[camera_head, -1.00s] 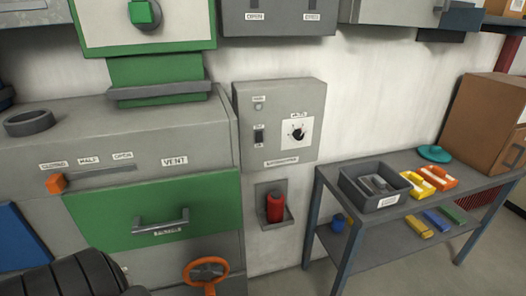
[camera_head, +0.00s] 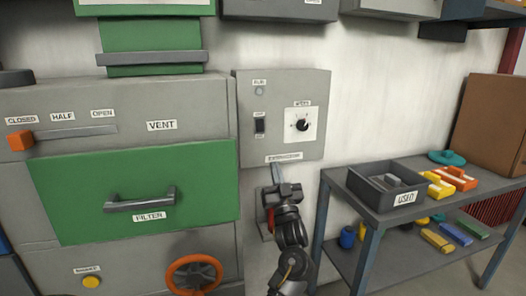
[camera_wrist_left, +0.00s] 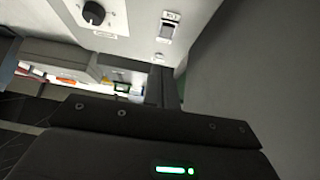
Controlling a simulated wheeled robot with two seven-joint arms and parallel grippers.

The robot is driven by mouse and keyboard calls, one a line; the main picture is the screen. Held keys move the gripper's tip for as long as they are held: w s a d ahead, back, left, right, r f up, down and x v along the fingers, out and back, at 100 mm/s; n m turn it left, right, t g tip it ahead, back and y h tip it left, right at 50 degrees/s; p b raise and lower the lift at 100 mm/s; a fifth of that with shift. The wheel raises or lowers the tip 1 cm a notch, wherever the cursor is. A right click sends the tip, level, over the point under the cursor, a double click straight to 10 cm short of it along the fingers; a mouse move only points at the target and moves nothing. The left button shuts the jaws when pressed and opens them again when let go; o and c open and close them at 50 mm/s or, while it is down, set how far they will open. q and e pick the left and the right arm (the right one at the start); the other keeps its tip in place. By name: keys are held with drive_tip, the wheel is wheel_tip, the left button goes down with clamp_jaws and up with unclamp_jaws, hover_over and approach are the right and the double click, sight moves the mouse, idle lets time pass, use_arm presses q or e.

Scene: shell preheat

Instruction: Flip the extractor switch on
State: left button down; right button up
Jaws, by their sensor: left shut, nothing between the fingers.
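The grey extractor box (camera_head: 313,88) is on the wall, with a small dark rocker switch (camera_head: 260,123) on its left half. Above the switch is a small round lamp labelled RUN (camera_head: 259,91). A black dial (camera_head: 302,125) on a white plate is at right. My left gripper (camera_head: 275,170) is shut and empty, just below the box's lower edge and apart from the switch. In the left wrist view, the switch (camera_wrist_left: 167,30) and dial (camera_wrist_left: 93,13) show beyond my left gripper's fingers (camera_wrist_left: 162,87). I cannot tell the switch's position. My right gripper is out of view.
A red object (camera_head: 269,218) on the wall is partly hidden behind my left gripper. The green filter drawer (camera_head: 75,190) with its handle is at left, above an orange valve wheel (camera_head: 180,265). A shelf table (camera_head: 335,180) with a grey bin (camera_head: 365,190) stands at right.

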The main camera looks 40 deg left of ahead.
sight(261, 128)
use_arm(q)
drive_tip(key=shift+s+a+r+n+g+y, duration=0.15)
drive_tip(key=shift+s+r+n+g+y, duration=0.2)
drive_tip(key=shift+r+n+y, duration=0.1)
